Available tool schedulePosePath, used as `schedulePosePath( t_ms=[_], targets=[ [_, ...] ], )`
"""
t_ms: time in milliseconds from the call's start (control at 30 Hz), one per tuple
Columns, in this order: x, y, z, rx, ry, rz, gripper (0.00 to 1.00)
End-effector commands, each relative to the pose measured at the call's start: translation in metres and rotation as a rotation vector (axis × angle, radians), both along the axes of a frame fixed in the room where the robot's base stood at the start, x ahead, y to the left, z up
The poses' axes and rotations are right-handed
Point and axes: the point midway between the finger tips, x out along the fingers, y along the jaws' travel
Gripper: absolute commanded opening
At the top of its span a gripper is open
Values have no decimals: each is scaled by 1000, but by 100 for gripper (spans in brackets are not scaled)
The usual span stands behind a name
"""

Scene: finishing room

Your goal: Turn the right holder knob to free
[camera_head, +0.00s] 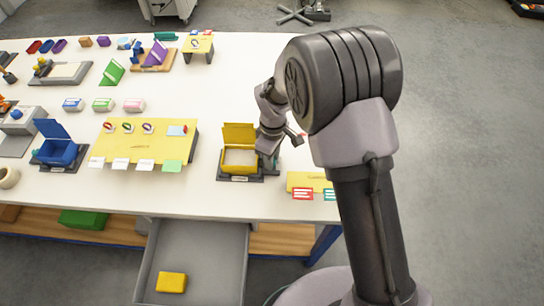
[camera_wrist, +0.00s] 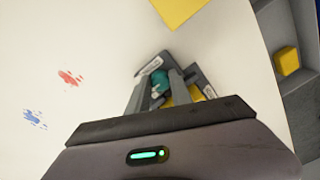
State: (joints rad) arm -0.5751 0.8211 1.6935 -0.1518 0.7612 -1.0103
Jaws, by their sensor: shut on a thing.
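A teal knob (camera_wrist: 160,84) shows between my two fingers in the wrist view, on a dark grey fixture with a white label (camera_wrist: 150,66). My gripper (camera_wrist: 157,92) points down at it and is shut on it. The knob's lower part and any marks around it are hidden by the fingers. In the head view my gripper (camera_head: 268,160) is low over the table, at the right side of an open yellow box (camera_head: 240,158) on a dark base. I cannot make out the knob or its setting there.
A wide yellow board (camera_head: 145,148) with several small items lies left of the yellow box. A yellow plate (camera_head: 305,181) with red and teal cards is at the front right. An open drawer (camera_head: 200,250) holds a yellow block (camera_head: 171,282). The white tabletop behind the box is clear.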

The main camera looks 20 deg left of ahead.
Motion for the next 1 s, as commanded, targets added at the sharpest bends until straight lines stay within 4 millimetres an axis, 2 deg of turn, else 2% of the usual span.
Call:
schedulePosePath(
  t_ms=[300,333,367,667,767,1000],
  targets=[
    [1,0,1,1,-1,1,0],
    [1,0,1,1,-1,1,32],
    [0,0,0,1,-1,1,35],
    [0,0,2,1,-1,0,35],
    [2,0,17,2,-4,1,35],
    [5,0,98,3,-5,-1,35]
  ],
)
